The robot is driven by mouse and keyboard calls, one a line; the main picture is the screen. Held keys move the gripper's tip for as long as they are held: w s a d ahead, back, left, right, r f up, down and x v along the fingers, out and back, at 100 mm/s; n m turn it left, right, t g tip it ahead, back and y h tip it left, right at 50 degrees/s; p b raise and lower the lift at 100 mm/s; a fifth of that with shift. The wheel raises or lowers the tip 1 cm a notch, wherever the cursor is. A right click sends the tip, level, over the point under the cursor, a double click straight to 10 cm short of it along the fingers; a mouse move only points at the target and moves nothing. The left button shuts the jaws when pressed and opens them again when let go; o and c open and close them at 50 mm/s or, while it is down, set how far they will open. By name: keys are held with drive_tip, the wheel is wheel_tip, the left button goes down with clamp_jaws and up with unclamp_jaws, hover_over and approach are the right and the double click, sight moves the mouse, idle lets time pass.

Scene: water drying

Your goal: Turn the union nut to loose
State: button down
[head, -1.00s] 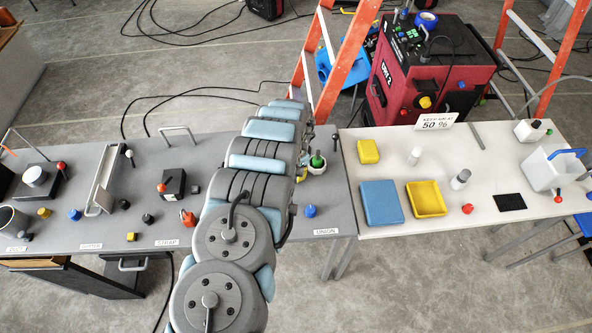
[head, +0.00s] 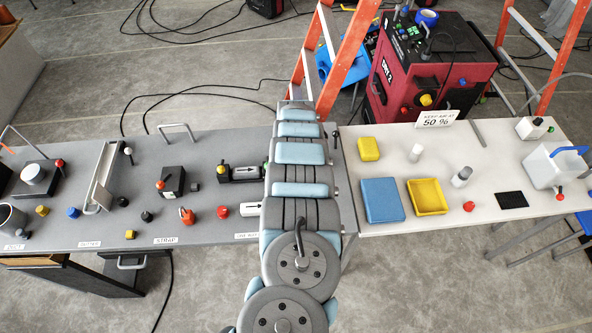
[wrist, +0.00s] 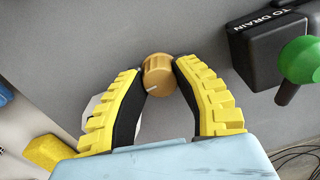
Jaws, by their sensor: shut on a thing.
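The union nut appears to be the ribbed orange-brown knob (wrist: 160,76) in the wrist view, with a short white mark on its lower edge. My gripper (wrist: 159,68) has its two yellow-ridged fingers on either side of the nut, shut on it. Pale parts behind the fingers are mostly covered. In the head view my arm covers the gripper, the nut and the union station.
A black block marked "TO DRAIN" (wrist: 268,45) with a green knob (wrist: 301,60) stands close right of the fingers. A yellow block (wrist: 45,152) is lower left. In the head view, a black arrow-marked unit (head: 240,173) and red knob (head: 223,212) sit left of my arm.

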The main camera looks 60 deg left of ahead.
drive_tip(key=n+b, duration=0.1)
drive_tip(key=n, duration=0.1)
drive_tip(key=n+b, duration=0.1)
drive_tip(key=shift+f+n, duration=0.2)
drive_tip(key=shift+n, duration=0.2)
drive_tip(key=n+b, duration=0.2)
drive_tip(key=n, duration=0.2)
drive_tip(key=shift+n, duration=0.3)
drive_tip(key=n+b, duration=0.2)
drive_tip(key=n, duration=0.2)
drive_tip(key=shift+b, duration=0.4)
drive_tip(key=shift+r+n+b, duration=0.1)
drive_tip(key=shift+n+b, duration=0.65)
drive_tip(key=shift+n, duration=1.35)
drive_tip(key=c, duration=0.7)
unclamp_jaws()
drive_tip(key=shift+r, duration=0.1)
